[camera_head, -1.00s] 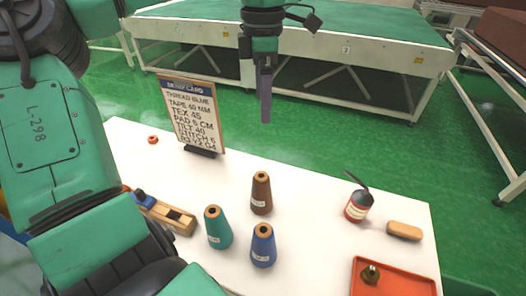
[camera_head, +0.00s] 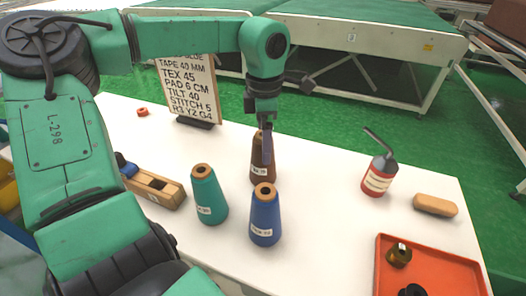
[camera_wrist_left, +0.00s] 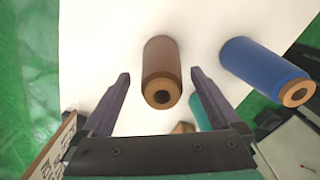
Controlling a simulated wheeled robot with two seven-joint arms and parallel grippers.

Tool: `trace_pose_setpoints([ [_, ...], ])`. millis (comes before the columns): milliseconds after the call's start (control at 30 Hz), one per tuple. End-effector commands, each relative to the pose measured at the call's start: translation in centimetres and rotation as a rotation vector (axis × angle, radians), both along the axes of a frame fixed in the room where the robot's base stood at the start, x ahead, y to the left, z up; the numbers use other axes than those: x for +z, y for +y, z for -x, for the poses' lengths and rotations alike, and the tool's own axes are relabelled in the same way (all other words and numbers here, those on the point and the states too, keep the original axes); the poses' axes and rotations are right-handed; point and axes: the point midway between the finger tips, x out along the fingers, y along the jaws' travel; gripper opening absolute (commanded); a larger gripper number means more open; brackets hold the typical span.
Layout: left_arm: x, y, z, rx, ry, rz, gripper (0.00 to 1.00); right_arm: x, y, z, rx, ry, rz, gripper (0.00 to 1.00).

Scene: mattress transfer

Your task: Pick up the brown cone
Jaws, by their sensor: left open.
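The brown cone (camera_head: 257,170) stands upright on the white table, behind the blue cone (camera_head: 265,222) and the green cone (camera_head: 208,197). My left gripper (camera_head: 266,150) is at the brown cone's upper part and hides some of it in the head view. In the left wrist view the brown cone (camera_wrist_left: 162,75) shows between the two spread fingers of my left gripper (camera_wrist_left: 160,80), with a gap on each side. The gripper is open. The blue cone (camera_wrist_left: 262,68) lies outside the right-hand finger there. My right gripper is not seen.
A sign board (camera_head: 190,88) stands behind at the left. A wooden plane (camera_head: 155,188) lies left of the cones. A red oil can (camera_head: 380,175), a tan block (camera_head: 435,205) and an orange tray (camera_head: 385,245) are at the right. Table between cones and oil can is clear.

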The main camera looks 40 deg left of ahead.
Motion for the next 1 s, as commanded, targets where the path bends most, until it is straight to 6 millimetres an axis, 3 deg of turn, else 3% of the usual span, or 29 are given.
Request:
trace_pose_setpoints([
  [133,-2.9,-0.1,0.3,0.0,0.004,0.001,0.97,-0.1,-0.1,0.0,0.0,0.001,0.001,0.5],
  [367,-3.5,-0.1,0.2,0.0,0.0,0.0,0.97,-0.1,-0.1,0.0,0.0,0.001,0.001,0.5],
  [400,-3.5,-0.1,0.2,0.0,0.0,0.0,0.93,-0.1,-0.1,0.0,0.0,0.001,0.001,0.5],
  [600,-3.4,0.0,0.2,0.0,0.0,0.0,0.17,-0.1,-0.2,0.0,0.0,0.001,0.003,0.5],
  [633,-3.4,-0.1,0.2,0.0,0.0,0.0,0.05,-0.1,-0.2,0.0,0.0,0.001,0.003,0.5],
  [667,-3.4,-0.1,0.2,0.0,0.0,0.0,0.0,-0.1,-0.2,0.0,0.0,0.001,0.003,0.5],
  [1000,-2.9,0.0,0.2,0.0,-0.002,-0.001,0.0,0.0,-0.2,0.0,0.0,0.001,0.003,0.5],
])
